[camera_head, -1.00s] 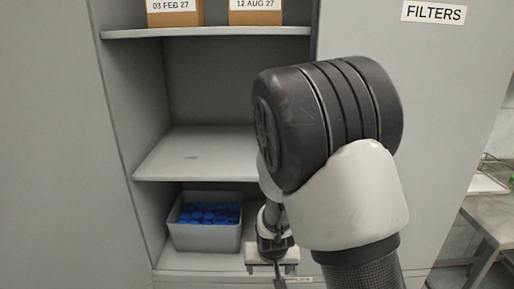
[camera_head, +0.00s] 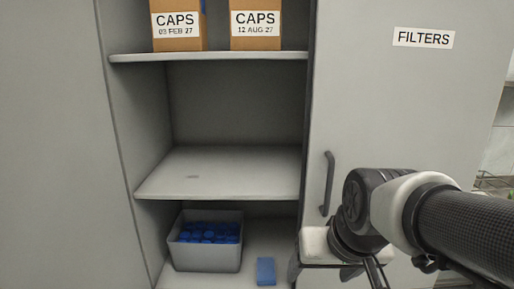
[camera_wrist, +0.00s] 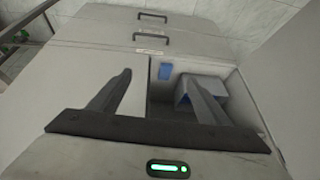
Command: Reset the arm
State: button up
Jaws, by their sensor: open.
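My gripper (camera_wrist: 156,82) is open, with nothing between its two fingers in the wrist view. In the head view my arm is at the lower right, and its wrist is in front of the grey cabinet door (camera_head: 400,110). The fingers are mostly hidden or cut off there. The wrist view looks toward the cabinet front and the open compartment from outside.
The open cabinet's lower compartment holds a grey bin (camera_head: 208,258) of blue caps (camera_head: 208,232) and a small blue block (camera_head: 265,271). Two cardboard CAPS boxes (camera_head: 178,28) (camera_head: 256,28) stand on the top shelf. The middle shelf (camera_head: 220,172) is bare. A door handle (camera_head: 328,184) is close to my wrist.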

jog(key=s+d+r+h, duration=0.1)
jog(key=s+d+r, duration=0.25)
jog(key=s, duration=0.35)
notch_tip(320, 180, up, 21)
jog(key=a+p, duration=0.1)
jog(key=p, duration=2)
jog(key=shift+w+p, duration=0.3)
jog(key=shift+w, duration=0.05)
jog(key=shift+o, duration=0.5)
